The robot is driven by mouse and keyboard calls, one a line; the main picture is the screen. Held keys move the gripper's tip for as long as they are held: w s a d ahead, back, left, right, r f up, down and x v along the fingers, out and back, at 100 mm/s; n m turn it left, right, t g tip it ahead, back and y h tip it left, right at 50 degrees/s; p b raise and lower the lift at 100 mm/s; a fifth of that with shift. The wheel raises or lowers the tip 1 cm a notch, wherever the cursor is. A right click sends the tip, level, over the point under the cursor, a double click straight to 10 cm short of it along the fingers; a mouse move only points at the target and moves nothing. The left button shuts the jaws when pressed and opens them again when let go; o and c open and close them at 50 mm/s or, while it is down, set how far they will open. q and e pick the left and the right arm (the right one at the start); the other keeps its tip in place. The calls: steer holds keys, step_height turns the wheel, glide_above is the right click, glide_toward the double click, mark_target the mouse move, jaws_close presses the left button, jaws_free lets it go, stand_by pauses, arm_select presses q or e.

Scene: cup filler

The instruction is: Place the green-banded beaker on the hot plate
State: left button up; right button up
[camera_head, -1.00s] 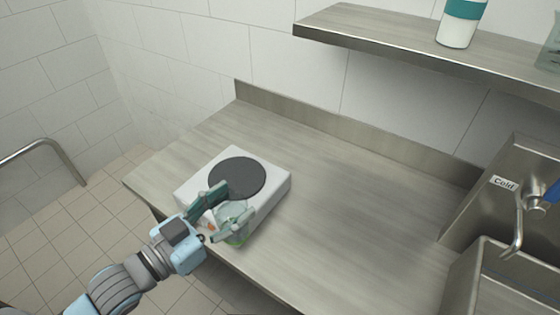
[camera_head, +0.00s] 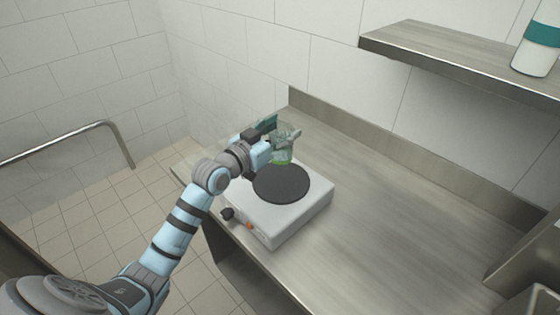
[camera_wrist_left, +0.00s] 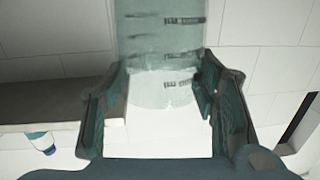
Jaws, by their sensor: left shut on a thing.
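The hot plate (camera_head: 298,222) is a white box with a dark round disk (camera_head: 281,184) on top, a black knob and a small orange switch on its front. The clear beaker (camera_head: 284,153) shows a green band at its bottom, just beyond the far edge of the disk in the head view. My left gripper (camera_head: 282,133) is shut on the beaker. In the wrist view the beaker (camera_wrist_left: 160,45), with dark markings, stands between the two fingers. Its gap above the surface cannot be told. My right gripper is not in view.
The hot plate stands on a grey counter (camera_head: 400,230), bare to its right. A wall shelf (camera_head: 440,55) above holds a white bottle with a teal band (camera_head: 538,48). Part of a metal sink area (camera_head: 530,260) shows at right. A metal rail (camera_head: 60,142) is at left.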

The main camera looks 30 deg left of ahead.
mark_target(281, 156)
arm_select(q)
step_height(281, 156, down, 9)
steer(key=b, duration=0.2)
steer(key=shift+w+r+b, duration=0.15)
steer(key=shift+r+b, duration=0.05)
steer(key=shift+b, duration=0.1)
steer(key=shift+f, duration=0.1)
steer(key=o, duration=1.3)
